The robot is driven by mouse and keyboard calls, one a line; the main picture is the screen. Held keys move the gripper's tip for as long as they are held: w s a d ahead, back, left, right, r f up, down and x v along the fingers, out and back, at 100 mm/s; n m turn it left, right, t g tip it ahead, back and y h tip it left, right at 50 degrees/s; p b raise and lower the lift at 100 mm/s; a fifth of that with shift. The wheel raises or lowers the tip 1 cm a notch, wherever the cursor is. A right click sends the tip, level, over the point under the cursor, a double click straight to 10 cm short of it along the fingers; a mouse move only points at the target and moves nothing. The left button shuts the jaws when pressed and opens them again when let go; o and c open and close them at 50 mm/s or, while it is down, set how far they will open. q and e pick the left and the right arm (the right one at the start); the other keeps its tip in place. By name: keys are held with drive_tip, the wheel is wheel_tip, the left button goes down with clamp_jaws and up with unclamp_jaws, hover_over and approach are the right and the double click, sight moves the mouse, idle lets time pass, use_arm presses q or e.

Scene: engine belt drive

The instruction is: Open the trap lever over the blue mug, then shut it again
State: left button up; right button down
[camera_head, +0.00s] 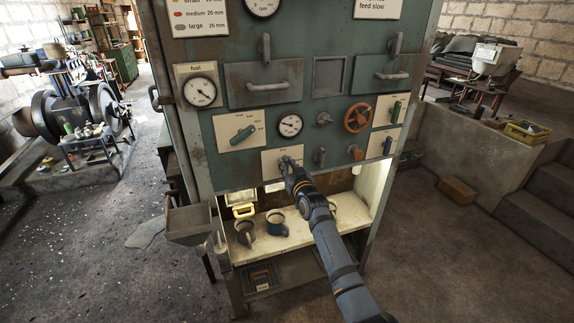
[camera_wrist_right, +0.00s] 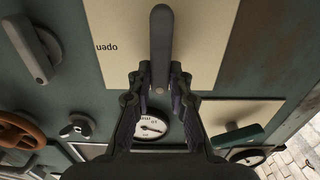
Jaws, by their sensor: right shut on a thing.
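The grey trap lever (camera_wrist_right: 160,40) stands against a cream plate (camera_wrist_right: 205,45), with the word "open" beside it, upside down in the right wrist view. My right gripper (camera_wrist_right: 160,82) is shut on the lever, one finger on each side of it. In the head view the right gripper (camera_head: 289,166) is at the cream plate (camera_head: 269,163) low on the green panel and hides part of the lever. The dark blue mug (camera_head: 277,223) stands upright on the lit shelf below, left of my right arm. My left gripper is not in view.
A grey mug (camera_head: 246,233) stands left of the blue mug. The panel carries a green lever (camera_head: 243,134), an orange handwheel (camera_head: 357,118), gauges and drawer handles around the gripper. A metal hopper (camera_head: 188,223) juts out at the left. The front floor is clear.

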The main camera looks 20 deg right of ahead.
drive_tip(key=m, duration=0.1)
drive_tip(key=m+p, duration=0.1)
drive_tip(key=m, duration=0.1)
drive_tip(key=shift+d, duration=0.3)
drive_tip(key=shift+d+f+m+p, duration=0.25)
drive_tip(key=shift+f+m+p, duration=0.05)
drive_tip(key=shift+m, duration=1.85)
drive_tip(key=shift+d+f+m+p, duration=0.3)
drive_tip(key=shift+f+m+p, duration=0.05)
drive_tip(key=shift+m, duration=1.75)
drive_tip(key=shift+d+f+m+p, duration=0.25)
drive_tip(key=shift+f+m+p, duration=0.05)
drive_tip(key=shift+m, duration=1.85)
drive_tip(key=c, duration=1.2)
unclamp_jaws()
